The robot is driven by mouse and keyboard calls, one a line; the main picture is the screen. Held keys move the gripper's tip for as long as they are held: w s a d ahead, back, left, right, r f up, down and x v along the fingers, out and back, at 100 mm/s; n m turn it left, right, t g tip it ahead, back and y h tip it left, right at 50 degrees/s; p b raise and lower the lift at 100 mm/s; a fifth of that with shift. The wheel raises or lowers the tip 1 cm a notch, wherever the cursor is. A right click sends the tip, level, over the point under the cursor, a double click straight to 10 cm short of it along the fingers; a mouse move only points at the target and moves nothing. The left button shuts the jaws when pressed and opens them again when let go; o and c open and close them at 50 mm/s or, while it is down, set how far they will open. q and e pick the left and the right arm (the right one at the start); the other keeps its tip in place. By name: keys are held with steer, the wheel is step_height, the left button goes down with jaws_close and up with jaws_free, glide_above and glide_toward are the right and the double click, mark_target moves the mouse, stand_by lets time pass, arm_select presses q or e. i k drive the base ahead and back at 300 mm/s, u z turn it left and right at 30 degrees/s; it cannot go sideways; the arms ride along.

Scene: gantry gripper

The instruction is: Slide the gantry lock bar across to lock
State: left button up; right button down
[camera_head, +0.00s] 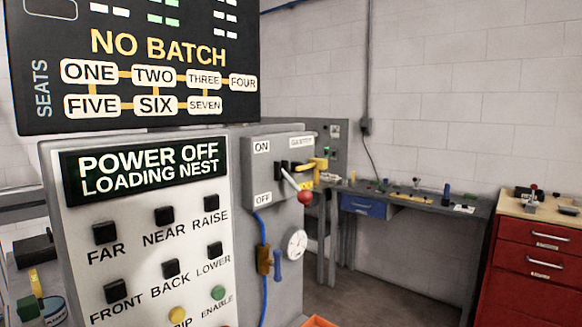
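A grey switch box (262,180) labelled ON at its top, OFF at its bottom and "GANTRY" stands right of the button panel. A pale lever with a red ball knob (305,197) slants down and right from its front. A yellow piece (313,164) sticks out at the box's right side, above the knob, next to black blocks (289,169). It may be the lock bar; its exact shape and position are too small to tell. Neither of my grippers is in view.
The panel (135,235) carries black buttons and a display (143,171) reading "POWER OFF LOADING NEST". A blue cord leads down to a brown piece (264,261) near a white dial (296,243). A workbench (420,203) and red drawer cabinet (535,260) stand right, with open floor before them.

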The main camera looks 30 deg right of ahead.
mark_target(321, 165)
steer(key=u, duration=0.2)
steer(key=k, duration=0.4)
steer(key=z, duration=1.1)
steer(key=i, duration=0.6)
steer(key=u, duration=0.2)
